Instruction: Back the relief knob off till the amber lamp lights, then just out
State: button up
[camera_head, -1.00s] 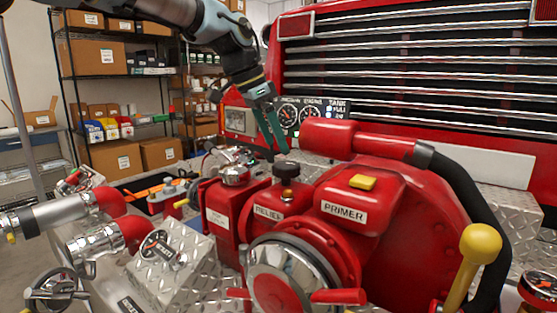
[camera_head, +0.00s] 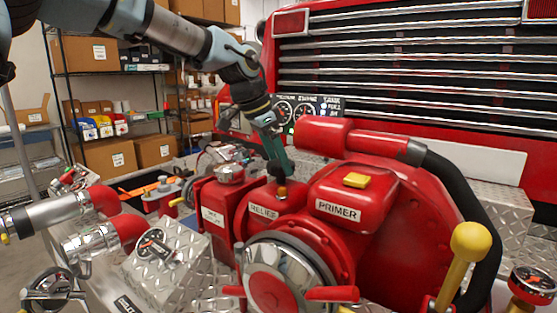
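The red relief housing, labelled RELIEF (camera_head: 263,211), stands left of the red PRIMER box (camera_head: 338,210). Its dark relief knob is mostly hidden behind the fingers, above a small amber lamp (camera_head: 282,192). The lamp looks dull orange-brown; I cannot tell if it is lit. My gripper (camera_head: 280,172) points down with its green fingers at the knob's place. The fingers overlap one another in this view, so their gap and any contact with the knob are hidden.
A yellow-knobbed lever (camera_head: 470,242) and black hose (camera_head: 458,185) stand at the right. The gauge panel (camera_head: 306,109) is behind my gripper. A chrome cap with red handles (camera_head: 287,268) sits in front. Red-and-chrome fittings (camera_head: 90,240) are at the left.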

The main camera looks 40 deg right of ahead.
jog(key=c, duration=0.7)
jog(key=shift+s+n+t+b, duration=0.15)
jog(key=shift+n+t+b, duration=0.2)
jog(key=shift+n, duration=0.35)
jog(key=shift+n+t+b, duration=0.3)
jog(key=shift+n+t, duration=0.05)
jog(key=shift+n, duration=0.75)
jog(key=o, duration=1.2)
jog(key=shift+c, duration=0.2)
jog(key=shift+r, duration=0.1)
jog(key=b+v, duration=0.1)
jog(key=v, duration=0.9)
jog(key=shift+a+r, duration=0.25)
